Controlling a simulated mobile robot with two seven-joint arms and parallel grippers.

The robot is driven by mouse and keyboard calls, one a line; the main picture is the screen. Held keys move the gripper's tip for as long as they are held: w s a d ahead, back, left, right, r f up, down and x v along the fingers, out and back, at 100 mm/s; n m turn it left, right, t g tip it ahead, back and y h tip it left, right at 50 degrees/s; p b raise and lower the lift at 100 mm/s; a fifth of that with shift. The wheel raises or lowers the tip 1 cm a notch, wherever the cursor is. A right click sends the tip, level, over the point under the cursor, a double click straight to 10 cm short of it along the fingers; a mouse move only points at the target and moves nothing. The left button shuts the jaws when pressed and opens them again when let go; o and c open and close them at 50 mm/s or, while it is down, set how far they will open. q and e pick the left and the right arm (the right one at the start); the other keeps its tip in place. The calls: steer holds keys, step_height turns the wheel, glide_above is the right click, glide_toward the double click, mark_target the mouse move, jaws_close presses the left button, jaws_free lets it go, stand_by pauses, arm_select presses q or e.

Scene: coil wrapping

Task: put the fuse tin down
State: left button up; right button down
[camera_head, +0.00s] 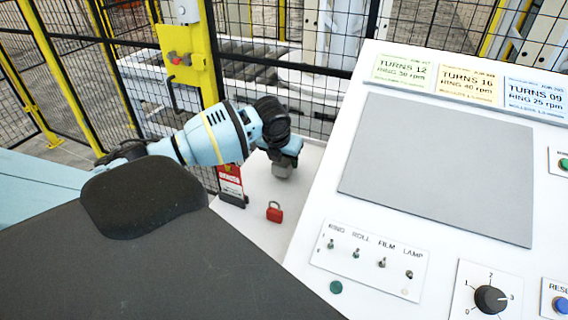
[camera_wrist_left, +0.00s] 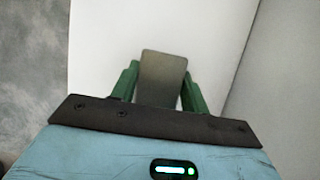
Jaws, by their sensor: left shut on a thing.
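The fuse tin (camera_head: 283,168) is a small grey piece under my left gripper (camera_head: 288,158), over the white shelf beside the console. In the left wrist view the tin (camera_wrist_left: 162,78) shows as a grey-brown flat-faced block between the two green fingers of my left gripper (camera_wrist_left: 160,85). The gripper is shut on it. White surface lies beyond the tin in that view. I cannot tell whether its underside touches the shelf. My right gripper is not in view.
A red padlock (camera_head: 274,212) lies on the white shelf (camera_head: 262,184), near a red-and-white tag (camera_head: 231,180) in a dark holder. The white console (camera_head: 310,245) with switches and a knob rises to the right. A mesh fence with a yellow post (camera_head: 188,60) stands behind.

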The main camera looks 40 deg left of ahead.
arm_select(q)
steer(key=shift+f, duration=0.95)
steer(key=shift+f, duration=0.15)
steer(key=o, duration=1.1)
steer(key=shift+c, duration=0.2)
steer(key=shift+r, duration=0.35)
steer(key=v, duration=1.1)
steer(key=shift+s+r, duration=0.2)
steer(key=shift+r, duration=0.1)
